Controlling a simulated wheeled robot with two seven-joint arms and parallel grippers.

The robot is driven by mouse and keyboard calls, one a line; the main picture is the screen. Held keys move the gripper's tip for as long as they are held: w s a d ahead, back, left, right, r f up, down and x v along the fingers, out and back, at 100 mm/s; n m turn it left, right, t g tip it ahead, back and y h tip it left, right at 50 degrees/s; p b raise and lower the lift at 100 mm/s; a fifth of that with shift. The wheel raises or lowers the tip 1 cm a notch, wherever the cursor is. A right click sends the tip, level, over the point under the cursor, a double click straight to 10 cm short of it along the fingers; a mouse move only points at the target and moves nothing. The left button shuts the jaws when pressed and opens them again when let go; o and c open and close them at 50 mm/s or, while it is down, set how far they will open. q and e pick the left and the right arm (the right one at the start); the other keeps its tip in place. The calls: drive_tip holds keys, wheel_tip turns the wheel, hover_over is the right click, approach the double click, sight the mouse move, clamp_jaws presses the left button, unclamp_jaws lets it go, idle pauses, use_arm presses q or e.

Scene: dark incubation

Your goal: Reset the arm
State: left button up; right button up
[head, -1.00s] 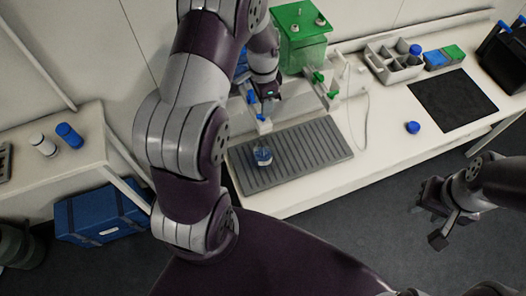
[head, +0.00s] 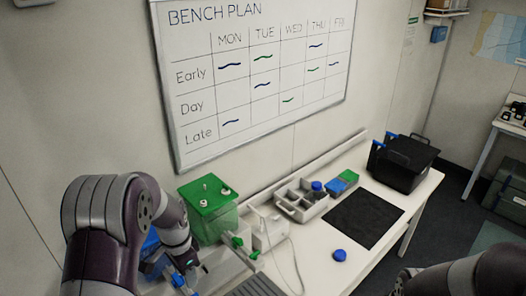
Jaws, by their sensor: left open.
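My left arm (head: 115,225) comes in from the left and is bent, with its wrist reaching down over the bench. My left gripper (head: 188,280) is at the bottom of the picture, beside the green box (head: 208,208). It is open, and I see nothing between its fingers. The bottom edge of the view lies close below it. My right arm (head: 465,275) shows only in part at the bottom right corner. Its gripper is out of view.
The bench holds a grey divided tray (head: 302,203), a black mat (head: 363,218), a blue cap (head: 339,255) and a black crate (head: 402,163). A ribbed grey tray (head: 255,286) is cut off at the bottom. A whiteboard (head: 255,75) hangs behind.

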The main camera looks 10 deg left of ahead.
use_arm(q)
drive_tip(key=s+d+f+n+b, duration=0.3)
drive_tip(key=s+f+b, duration=0.4)
drive_tip(key=b, duration=0.3)
drive_tip(key=s+d+f+n+t+b, duration=0.1)
drive_tip(key=s+d+f+n+b, duration=0.3)
drive_tip(key=b, duration=0.6)
wheel_tip(320, 180, down, 4)
drive_tip(key=s+d, duration=0.1)
drive_tip(key=s, duration=0.1)
drive_tip(key=shift+s+n+b, duration=0.3)
drive_tip(key=shift+s+b, duration=0.05)
drive_tip(key=shift+d+r, duration=0.1)
